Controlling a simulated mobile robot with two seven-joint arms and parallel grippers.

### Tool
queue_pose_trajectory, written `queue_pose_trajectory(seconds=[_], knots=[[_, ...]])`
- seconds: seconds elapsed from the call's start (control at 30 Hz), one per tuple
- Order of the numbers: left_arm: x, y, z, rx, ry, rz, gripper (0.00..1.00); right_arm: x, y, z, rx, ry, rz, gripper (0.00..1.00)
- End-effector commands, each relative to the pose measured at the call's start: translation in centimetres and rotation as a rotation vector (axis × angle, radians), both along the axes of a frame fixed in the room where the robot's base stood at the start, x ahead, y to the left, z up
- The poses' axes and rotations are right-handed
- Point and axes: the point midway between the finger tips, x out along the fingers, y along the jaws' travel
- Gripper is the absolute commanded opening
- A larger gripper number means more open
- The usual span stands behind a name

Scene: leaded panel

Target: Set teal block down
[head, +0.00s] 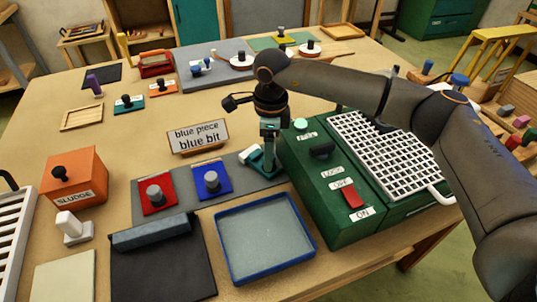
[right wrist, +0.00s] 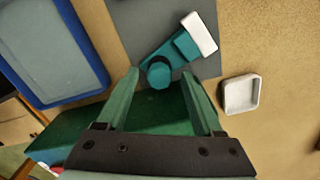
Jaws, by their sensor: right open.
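The teal block (right wrist: 181,48) lies on the grey strip (right wrist: 130,22) in the right wrist view, set at an angle, with a dark teal round knob (right wrist: 158,74). A white piece (right wrist: 199,33) touches its far end. In the head view the teal block (head: 262,167) is at the right end of the strip, beside the green machine, partly hidden by my right gripper (head: 269,146). My right gripper (right wrist: 160,77) is open, its green fingers on either side of the knob; I cannot tell whether they touch it. My left gripper is not in view.
A red block (head: 158,207) and a blue block (head: 211,190) with grey knobs sit further left. The green machine (head: 325,215) stands close on the right. A blue-rimmed tray (head: 228,268) lies in front. A small white dish (right wrist: 240,93) is near the strip.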

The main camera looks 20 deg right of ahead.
Motion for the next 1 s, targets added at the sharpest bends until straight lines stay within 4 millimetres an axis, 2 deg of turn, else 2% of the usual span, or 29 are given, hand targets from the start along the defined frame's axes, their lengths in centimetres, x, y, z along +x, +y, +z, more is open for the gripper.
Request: queue_pose_trajectory(seconds=[0.3, 0.5, 0.7, 1.0], knots=[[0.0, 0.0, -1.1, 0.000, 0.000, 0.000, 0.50, 0.0, -0.2, 6.8, 0.001, -0.005, -0.001, 0.68], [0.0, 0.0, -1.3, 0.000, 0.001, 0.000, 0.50, -0.1, -0.2, 9.7, 0.000, -0.002, 0.000, 0.68], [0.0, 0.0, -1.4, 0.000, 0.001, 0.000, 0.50, -0.1, -0.3, 10.5, -0.001, 0.001, 0.000, 0.68], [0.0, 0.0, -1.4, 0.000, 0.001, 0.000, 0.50, -0.1, -0.3, 10.5, -0.001, 0.001, 0.000, 0.68]])
